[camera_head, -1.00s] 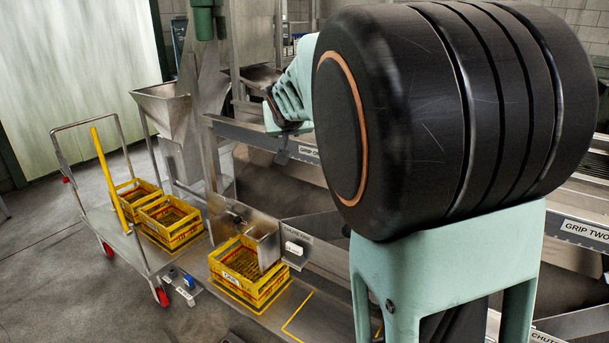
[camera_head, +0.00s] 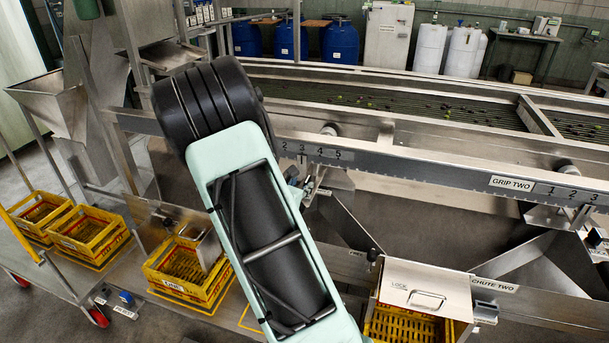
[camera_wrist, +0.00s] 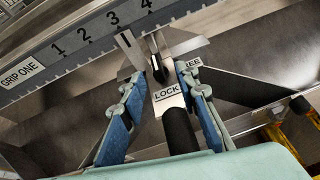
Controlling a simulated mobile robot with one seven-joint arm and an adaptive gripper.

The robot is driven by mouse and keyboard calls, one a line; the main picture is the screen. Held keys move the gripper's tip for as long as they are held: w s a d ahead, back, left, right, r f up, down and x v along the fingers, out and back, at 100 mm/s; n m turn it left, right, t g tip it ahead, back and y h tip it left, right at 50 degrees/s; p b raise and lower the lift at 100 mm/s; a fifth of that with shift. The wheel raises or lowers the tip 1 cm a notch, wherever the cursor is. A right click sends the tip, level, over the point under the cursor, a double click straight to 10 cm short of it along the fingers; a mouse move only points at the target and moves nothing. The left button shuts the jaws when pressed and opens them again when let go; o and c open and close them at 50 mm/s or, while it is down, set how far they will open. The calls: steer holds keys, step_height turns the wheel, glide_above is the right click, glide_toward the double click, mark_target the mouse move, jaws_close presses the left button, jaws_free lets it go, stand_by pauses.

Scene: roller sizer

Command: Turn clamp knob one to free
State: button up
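In the wrist view, the LOCK label (camera_wrist: 167,93) sits beside a second label (camera_wrist: 188,63), of which only "REE" shows behind my right finger. A dark handle (camera_wrist: 180,130) on a pale metal stem lies between my fingers, seemingly the clamp knob. A small dark tip (camera_wrist: 158,68) stands further up by the pointer. My gripper (camera_wrist: 162,78) is open, one blue-padded finger on each side of the handle, with a gap visible at the left finger. Right-finger contact is unclear. In the head view my arm covers most of the gripper and knob.
In the head view, the GRIP TWO rail (camera_head: 512,183), a yellow crate (camera_head: 157,275) and a metal LOCK-marked cover (camera_head: 420,288) stand around my arm.

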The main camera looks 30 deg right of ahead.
mark_target(307, 181)
steer(key=shift+w+a+f+n, duration=0.1)
steer(key=shift+w+f+n, duration=0.25)
steer(key=shift+f+n, duration=0.4)
steer(key=shift+w+n+t, duration=0.15)
steer(key=shift+n+t, duration=0.1)
steer(key=shift+t, duration=0.15)
steer(key=x, duration=1)
steer(key=shift+f+p, duration=0.2)
steer(key=shift+p, duration=0.15)
steer(key=shift+c, duration=0.4)
jaws_close()
